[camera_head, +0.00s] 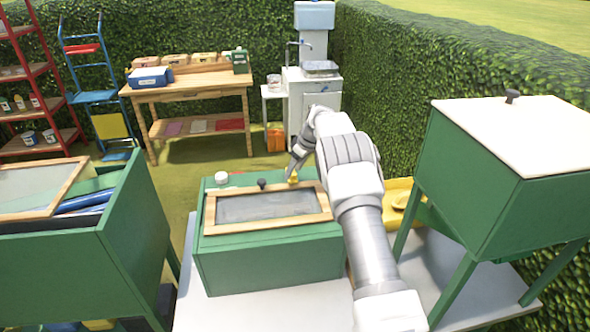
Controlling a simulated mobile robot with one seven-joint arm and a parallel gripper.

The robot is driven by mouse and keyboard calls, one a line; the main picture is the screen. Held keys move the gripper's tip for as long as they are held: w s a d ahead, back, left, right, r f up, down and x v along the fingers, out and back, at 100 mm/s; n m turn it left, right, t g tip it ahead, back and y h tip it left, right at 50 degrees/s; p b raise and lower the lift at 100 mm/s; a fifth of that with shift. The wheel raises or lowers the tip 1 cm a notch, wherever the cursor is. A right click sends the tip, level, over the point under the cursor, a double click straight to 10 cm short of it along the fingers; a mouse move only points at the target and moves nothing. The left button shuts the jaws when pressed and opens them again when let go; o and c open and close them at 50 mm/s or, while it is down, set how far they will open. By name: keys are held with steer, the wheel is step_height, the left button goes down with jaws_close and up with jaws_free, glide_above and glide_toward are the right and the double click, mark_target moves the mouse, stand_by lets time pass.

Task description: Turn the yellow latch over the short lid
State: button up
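A low green box (270,268) stands on a pale grey surface in front of me. A wood-framed lid (266,206) with a grey panel lies on its top, with a dark knob (262,184) near its far edge. A small yellow latch (293,178) shows at the lid's far right edge. My gripper (294,171) points down at the yellow latch, very close to it or touching it. My arm comes in from the right of the box. The fingers are small and partly overlapped, so their opening and any hold on the latch are unclear.
A white jar (221,178) stands on the box behind the lid. A green bin (80,235) with a tilted framed lid is at left. A green hopper (505,160) on legs is close at right, with a yellow tray (398,200) beside my arm.

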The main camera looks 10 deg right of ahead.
steer(key=b+v, duration=0.2)
steer(key=v, duration=1.5)
steer(key=shift+r, duration=0.25)
